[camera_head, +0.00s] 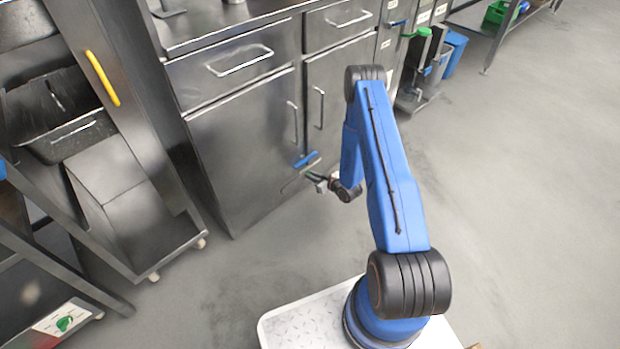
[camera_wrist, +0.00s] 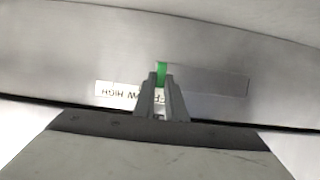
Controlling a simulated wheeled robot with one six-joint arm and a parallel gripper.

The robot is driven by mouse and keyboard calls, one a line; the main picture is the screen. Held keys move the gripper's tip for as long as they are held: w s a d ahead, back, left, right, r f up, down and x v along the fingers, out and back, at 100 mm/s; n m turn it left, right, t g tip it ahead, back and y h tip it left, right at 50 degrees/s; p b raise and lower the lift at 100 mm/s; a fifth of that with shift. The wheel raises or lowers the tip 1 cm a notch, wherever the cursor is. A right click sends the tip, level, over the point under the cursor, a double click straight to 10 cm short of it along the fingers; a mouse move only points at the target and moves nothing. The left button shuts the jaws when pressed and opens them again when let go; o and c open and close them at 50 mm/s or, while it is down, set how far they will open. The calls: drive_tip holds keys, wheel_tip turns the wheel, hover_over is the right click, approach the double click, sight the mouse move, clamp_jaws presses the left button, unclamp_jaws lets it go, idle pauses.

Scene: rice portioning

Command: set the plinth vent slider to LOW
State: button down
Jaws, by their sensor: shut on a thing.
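The plinth vent slider shows in the wrist view as a small green tab (camera_wrist: 161,68) on a grey metal panel. My gripper (camera_wrist: 162,82) is shut on it, with the two grey fingers close together around the tab. A white label strip (camera_wrist: 104,95) lies beside the fingers, its text upside down, with HIGH at the left and LOW right of it. The fingers partly cover the end word, which looks like OFF. The tab stands nearest that end. In the head view my gripper (camera_head: 320,184) is low at the cabinet front, and the slider is too small to make out.
The steel cabinet (camera_head: 240,150) has doors with bar handles. A blue object (camera_head: 306,160) is at the cabinet near my gripper. A wheeled rack (camera_head: 150,235) stands at the left. The grey floor (camera_head: 510,200) at the right is clear.

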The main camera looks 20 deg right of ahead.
drive_tip(key=d, duration=0.1)
drive_tip(key=w+d, duration=0.1)
drive_tip(key=d, duration=0.1)
drive_tip(key=shift+w, duration=0.1)
drive_tip(key=c, duration=1.8)
unclamp_jaws()
drive_tip(key=shift+d, duration=0.1)
drive_tip(key=v, duration=1.7)
drive_tip(key=shift+r, duration=0.15)
